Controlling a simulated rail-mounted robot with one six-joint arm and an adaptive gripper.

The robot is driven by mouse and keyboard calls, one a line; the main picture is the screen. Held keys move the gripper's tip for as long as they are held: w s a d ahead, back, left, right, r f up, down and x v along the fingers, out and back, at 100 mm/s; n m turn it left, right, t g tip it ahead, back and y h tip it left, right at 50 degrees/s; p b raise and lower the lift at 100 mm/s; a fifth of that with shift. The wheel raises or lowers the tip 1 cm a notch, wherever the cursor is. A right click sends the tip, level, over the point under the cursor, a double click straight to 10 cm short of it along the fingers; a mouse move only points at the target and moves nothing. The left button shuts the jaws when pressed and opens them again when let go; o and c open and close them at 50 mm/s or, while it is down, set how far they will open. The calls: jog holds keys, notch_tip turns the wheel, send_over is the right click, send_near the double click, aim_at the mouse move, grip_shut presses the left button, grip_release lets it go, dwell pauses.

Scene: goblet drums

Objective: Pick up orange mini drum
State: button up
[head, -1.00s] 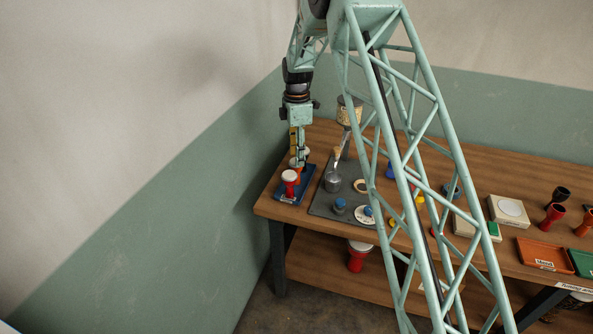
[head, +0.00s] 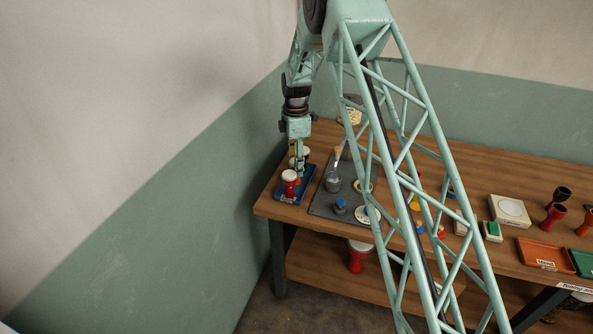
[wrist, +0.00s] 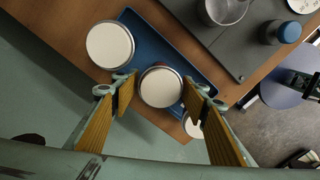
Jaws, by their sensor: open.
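My gripper (head: 299,166) points down over the blue tray (head: 284,198) at the left end of the bench. In the wrist view its fingers (wrist: 158,92) are open, one on each side of a white-topped mini drum (wrist: 160,86). No firm contact shows. In the head view an orange body (head: 300,182) shows below the fingers, partly hidden behind a red drum with a white head (head: 290,178). Another white drum head (wrist: 110,45) lies up and left in the wrist view. A smaller white disc (wrist: 195,127) shows near the right finger, partly hidden.
A grey mat (head: 322,208) lies right of the tray, with a metal cup (head: 333,183) and a blue-topped item (head: 340,206) on it. A wall stands close behind and left of the bench. My lattice arm hides part of the bench top.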

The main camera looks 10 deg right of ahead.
dwell(0.4)
jog(key=c, duration=0.7)
jog(key=shift+o, duration=0.2)
jog(key=shift+r, duration=0.2)
jog(key=shift+r, duration=1.65)
jog(key=s+d+r, duration=0.1)
jog(key=s+d, duration=0.7)
jog(key=s, duration=0.5)
jog(key=shift+s+r+p, duration=0.15)
jog(key=shift+s+p, duration=0.2)
jog(key=shift+s, duration=0.05)
jog(key=shift+d, duration=0.1)
